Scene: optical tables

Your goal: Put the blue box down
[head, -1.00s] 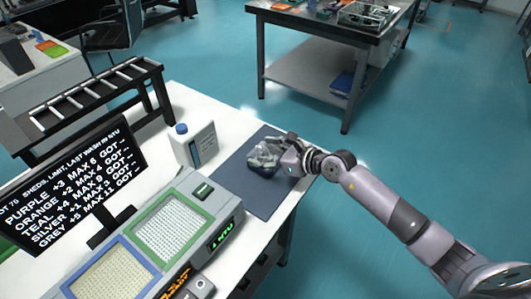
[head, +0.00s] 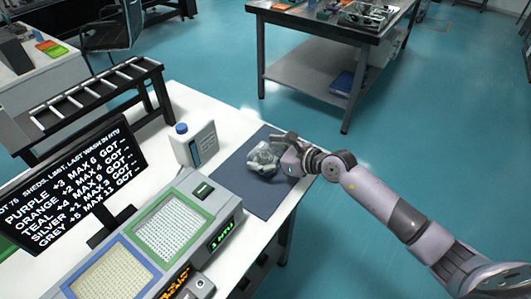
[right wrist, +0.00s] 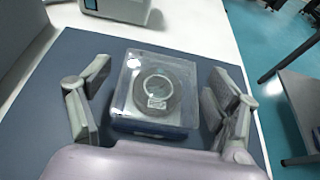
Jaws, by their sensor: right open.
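A clear-topped box with a blue lower part (right wrist: 155,92) sits on a dark blue mat (right wrist: 62,75), with a round ring-like thing visible inside it. My right gripper (right wrist: 160,72) is open, one finger on each side of the box, with gaps showing between the fingers and its sides. In the head view the box (head: 262,161) is on the mat (head: 262,200) near the table's right edge, partly hidden by my right gripper (head: 275,152). My left gripper is not in view.
A white jug with a blue cap (head: 198,145) stands left of the mat. A grey device with green and blue framed panels (head: 170,232) and a text screen (head: 68,190) stand at the near left. The mat's near part is bare.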

